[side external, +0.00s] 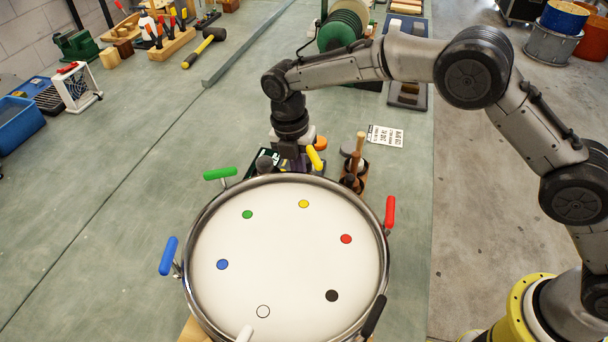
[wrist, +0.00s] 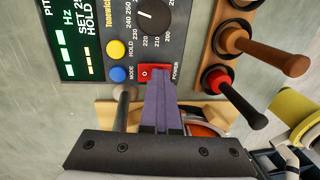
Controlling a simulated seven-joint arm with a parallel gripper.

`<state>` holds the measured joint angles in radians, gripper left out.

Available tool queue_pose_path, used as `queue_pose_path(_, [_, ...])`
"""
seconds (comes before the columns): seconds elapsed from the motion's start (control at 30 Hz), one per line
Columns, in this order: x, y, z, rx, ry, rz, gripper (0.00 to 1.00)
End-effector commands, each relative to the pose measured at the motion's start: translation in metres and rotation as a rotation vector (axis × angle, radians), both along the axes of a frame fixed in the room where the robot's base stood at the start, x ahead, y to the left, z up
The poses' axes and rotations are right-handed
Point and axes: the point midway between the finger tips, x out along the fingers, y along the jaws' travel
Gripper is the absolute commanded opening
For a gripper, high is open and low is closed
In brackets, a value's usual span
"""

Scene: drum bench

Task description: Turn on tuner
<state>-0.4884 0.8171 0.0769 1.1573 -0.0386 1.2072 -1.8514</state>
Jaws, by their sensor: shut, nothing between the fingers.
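The tuner (wrist: 120,60) is a dark panel in the upper left of the wrist view, with a display (wrist: 72,40) showing bright green marks. It has a black knob (wrist: 153,14), a yellow HOLD button (wrist: 115,49), a blue MODE button (wrist: 118,74) and a red POWER switch (wrist: 146,70). My gripper (wrist: 160,80) is shut and empty, its purple fingers pointing at the red switch and covering part of it. I cannot tell whether they touch. In the side external view the tuner (side external: 254,163) shows partly behind the drum, under my gripper.
A drum (side external: 285,255) with coloured dots and coloured rim handles stands in front of the tuner. A wooden holder (wrist: 217,40) with upright-handled tools is close to the right of the switch. A printed card (side external: 385,136) lies beyond it.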

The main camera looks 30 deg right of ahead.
Motion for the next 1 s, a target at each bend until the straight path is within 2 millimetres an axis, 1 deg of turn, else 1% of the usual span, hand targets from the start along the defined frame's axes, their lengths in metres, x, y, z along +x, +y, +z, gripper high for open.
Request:
queue_pose_path(0.1, [0.003, 0.004, 0.001, 0.001, -0.001, 0.001, 0.0])
queue_pose_path(0.43, [0.003, 0.004, 0.003, 0.001, -0.001, 0.001, 0.0])
queue_pose_path(0.57, [0.002, 0.003, 0.011, 0.001, -0.001, 0.0, 0.0])
queue_pose_path(0.67, [0.001, 0.002, 0.026, 0.002, -0.004, 0.0, 0.0])
queue_pose_path(1.0, [-0.005, -0.004, 0.099, 0.003, -0.004, 0.001, 0.0])
